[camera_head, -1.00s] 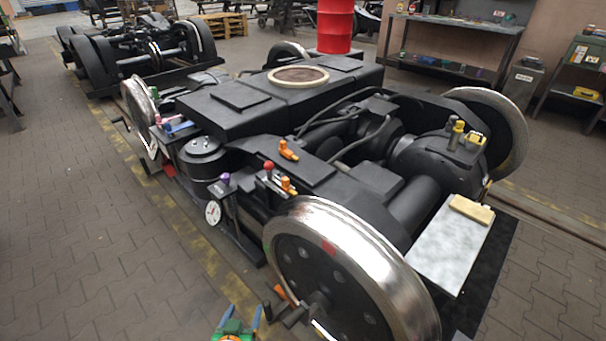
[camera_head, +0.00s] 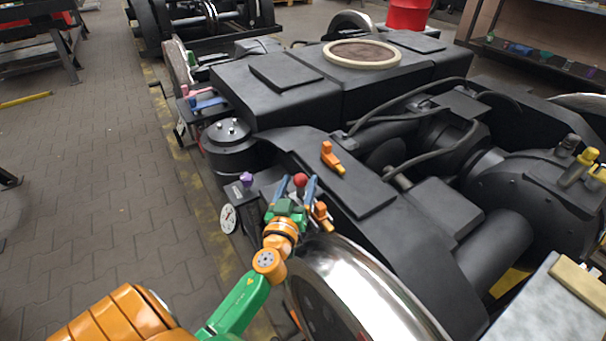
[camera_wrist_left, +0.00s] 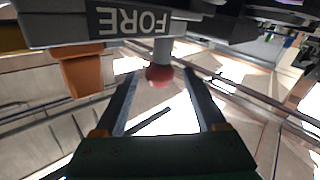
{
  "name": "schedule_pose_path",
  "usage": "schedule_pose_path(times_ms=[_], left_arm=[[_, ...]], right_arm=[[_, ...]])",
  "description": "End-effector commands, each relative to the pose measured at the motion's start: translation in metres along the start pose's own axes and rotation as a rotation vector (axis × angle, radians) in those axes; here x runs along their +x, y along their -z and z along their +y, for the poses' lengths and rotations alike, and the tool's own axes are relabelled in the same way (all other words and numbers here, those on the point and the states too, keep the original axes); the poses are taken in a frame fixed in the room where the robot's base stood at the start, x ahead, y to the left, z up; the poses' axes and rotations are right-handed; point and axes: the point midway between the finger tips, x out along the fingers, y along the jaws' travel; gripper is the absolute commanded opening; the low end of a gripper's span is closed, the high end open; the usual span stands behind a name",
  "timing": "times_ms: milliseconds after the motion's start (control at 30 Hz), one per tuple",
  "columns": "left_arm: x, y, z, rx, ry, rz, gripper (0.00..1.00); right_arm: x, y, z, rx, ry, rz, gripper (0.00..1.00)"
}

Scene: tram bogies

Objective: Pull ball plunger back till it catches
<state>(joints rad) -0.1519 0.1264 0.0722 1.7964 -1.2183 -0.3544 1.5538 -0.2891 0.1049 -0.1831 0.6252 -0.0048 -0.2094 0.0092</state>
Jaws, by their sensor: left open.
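The ball plunger shows as a red ball (camera_head: 300,180) on the near end of the bogie, and in the left wrist view the red ball (camera_wrist_left: 159,76) sits on a short grey stem. My left gripper (camera_head: 298,186) has its two blue-grey fingers apart, one on each side of the ball. In the left wrist view the ball lies between the fingertips (camera_wrist_left: 160,80), with gaps at both sides. My right gripper is not in view.
An orange knob (camera_head: 321,212) stands close to the right of the fingers. A purple knob (camera_head: 246,179) and a dial (camera_head: 229,219) are to the left. The large steel wheel (camera_head: 375,295) is just in front. Paved floor (camera_head: 120,190) lies free at left.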

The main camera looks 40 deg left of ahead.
Motion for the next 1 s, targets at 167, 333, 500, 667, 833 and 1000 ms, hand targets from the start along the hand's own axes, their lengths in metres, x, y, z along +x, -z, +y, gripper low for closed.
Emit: schedule_pose_path(times_ms=[167, 333, 500, 667, 833, 1000], left_arm=[[0.019, 0.0, 0.0, 0.002, 0.0, -0.001, 0.73], [0.02, -0.001, 0.0, 0.001, 0.0, -0.002, 0.73], [0.019, -0.001, 0.0, 0.001, 0.0, -0.002, 0.4], [0.019, -0.001, 0.0, 0.001, 0.0, -0.002, 0.0], [0.019, -0.001, 0.0, 0.001, 0.0, -0.002, 0.0], [0.019, -0.001, 0.0, 0.001, 0.0, -0.002, 0.0]], right_arm=[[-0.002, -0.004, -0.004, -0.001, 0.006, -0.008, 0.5], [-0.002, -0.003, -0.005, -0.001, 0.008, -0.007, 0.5], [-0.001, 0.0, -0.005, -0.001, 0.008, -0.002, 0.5], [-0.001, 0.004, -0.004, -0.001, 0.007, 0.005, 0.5], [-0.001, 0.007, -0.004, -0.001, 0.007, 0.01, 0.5], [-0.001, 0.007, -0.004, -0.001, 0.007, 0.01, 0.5]])
